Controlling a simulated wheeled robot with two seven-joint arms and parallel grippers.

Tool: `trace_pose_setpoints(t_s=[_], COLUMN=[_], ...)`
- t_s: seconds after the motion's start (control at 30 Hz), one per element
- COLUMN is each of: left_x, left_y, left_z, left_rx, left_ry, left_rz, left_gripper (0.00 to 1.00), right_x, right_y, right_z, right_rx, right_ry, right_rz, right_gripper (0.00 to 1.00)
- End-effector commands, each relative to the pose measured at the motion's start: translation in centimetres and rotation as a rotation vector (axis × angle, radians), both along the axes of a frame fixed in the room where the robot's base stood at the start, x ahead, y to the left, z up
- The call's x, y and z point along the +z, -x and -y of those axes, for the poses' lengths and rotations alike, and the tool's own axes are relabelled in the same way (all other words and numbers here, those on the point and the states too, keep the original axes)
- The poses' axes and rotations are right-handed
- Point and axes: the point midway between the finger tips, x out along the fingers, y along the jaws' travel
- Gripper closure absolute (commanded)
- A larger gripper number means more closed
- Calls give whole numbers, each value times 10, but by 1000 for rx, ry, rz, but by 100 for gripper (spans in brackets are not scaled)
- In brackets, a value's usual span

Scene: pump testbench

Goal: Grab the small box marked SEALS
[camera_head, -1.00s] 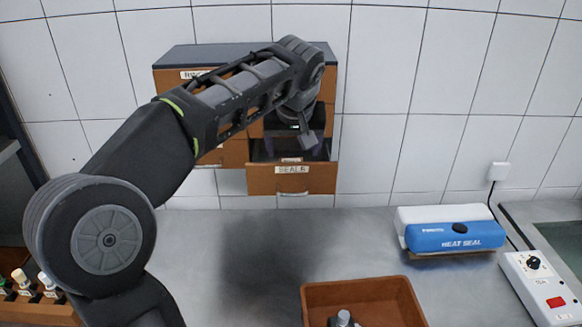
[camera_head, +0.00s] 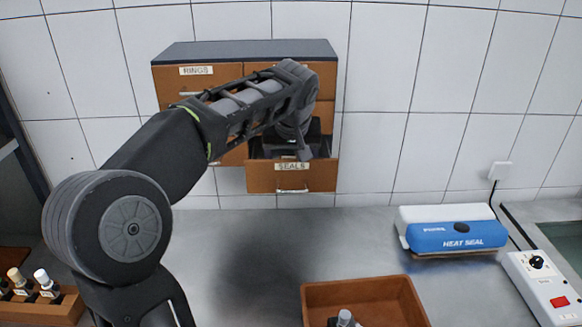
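The drawer labelled SEALS (camera_head: 291,178) is pulled out at the lower right of the small wall cabinet (camera_head: 245,49). My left arm reaches in from the left, and my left gripper (camera_head: 292,150) points down into that open drawer. The fingers are dark and partly hidden by the wrist and the drawer front, so I cannot tell if they are open or shut. The small box marked SEALS cannot be made out now; the drawer's inside is mostly covered by the gripper. My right gripper is not in view.
A brown tray (camera_head: 312,299) with a metal part in it stands at the front. A blue and white heat sealer (camera_head: 445,232) and a white switch box (camera_head: 541,281) are at the right. A rack of small bottles (camera_head: 55,308) is at the lower left. The middle of the counter is clear.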

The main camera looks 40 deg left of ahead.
Motion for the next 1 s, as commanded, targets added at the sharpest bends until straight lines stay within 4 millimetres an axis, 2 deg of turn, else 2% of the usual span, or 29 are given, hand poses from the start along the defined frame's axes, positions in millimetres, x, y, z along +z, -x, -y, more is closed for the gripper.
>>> trace_pose_setpoints(t_s=[0.47, 1.0], left_x=[1, 1], left_y=[0, 0], left_z=[0, 0], left_rx=[0, 0], left_ry=[0, 0], left_rz=[0, 0], left_gripper=[25, 70], right_x=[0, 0], right_y=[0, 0], right_z=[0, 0], right_rx=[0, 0], right_ry=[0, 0], right_rz=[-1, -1], right_gripper=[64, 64])
